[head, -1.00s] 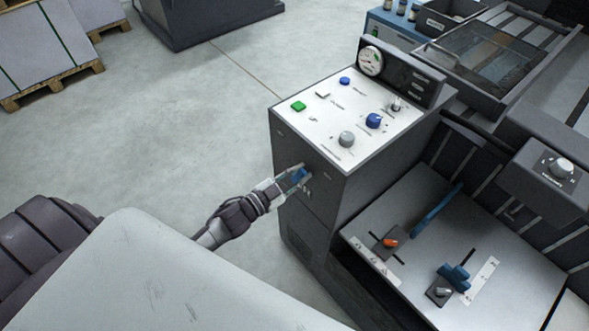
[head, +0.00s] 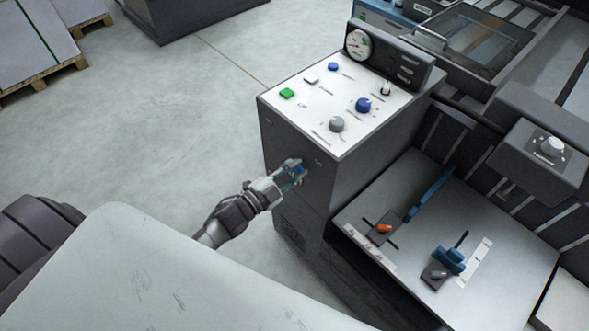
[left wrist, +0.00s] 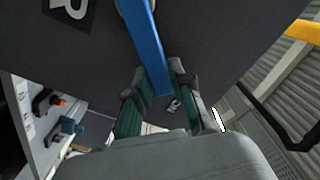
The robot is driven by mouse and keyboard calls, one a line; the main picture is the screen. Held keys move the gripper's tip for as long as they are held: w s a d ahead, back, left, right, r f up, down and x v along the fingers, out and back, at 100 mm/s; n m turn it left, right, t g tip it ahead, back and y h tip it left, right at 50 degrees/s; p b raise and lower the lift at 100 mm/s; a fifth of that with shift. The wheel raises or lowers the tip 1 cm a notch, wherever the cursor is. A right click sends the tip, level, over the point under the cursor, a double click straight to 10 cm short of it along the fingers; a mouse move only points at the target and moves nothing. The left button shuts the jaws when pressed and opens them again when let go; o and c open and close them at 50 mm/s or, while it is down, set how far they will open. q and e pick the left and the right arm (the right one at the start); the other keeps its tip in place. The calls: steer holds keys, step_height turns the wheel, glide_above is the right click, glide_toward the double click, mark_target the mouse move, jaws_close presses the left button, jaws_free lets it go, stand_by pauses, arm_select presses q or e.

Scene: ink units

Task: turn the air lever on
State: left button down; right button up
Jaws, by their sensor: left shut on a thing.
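The air lever (left wrist: 147,45) is a blue bar on the dark side face of the control cabinet (head: 300,215). In the left wrist view it runs from the top edge down between my fingers. Dark panel with partly hidden lettering lies behind the lever. My right gripper is not in view.
The cabinet top carries a green button (head: 287,93), a blue knob (head: 363,105), a grey knob (head: 337,124) and a gauge (head: 359,45). A feed table (head: 480,215) with an orange lever (head: 384,228) stands to the right. The floor (head: 150,120) left of the cabinet is clear.

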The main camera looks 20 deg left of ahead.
arm_select(q)
steer(key=c, duration=1)
jaws_free()
steer(key=v, duration=1.2)
steer(key=shift+f, duration=0.15)
steer(key=s+a+f+n+g+y, duration=0.1)
steer(key=s+f+n+g+y, duration=0.25)
steer(key=f, duration=0.95)
steer(key=s+a+f+n+g+y, duration=0.25)
steer(key=s+f+n, duration=0.2)
steer(key=f, duration=0.85)
steer(key=s+d+f+n+g, duration=0.1)
steer(key=s+d+f+g, duration=0.2)
steer(key=s+f, duration=0.4)
steer(key=s+d+f+n+g, duration=0.2)
steer(key=s+f+g, duration=0.4)
steer(key=s, duration=0.9)
steer(key=shift+s+d+f+g+y, duration=0.35)
steer(key=shift+d+f+y, duration=0.1)
steer(key=shift+f, duration=0.5)
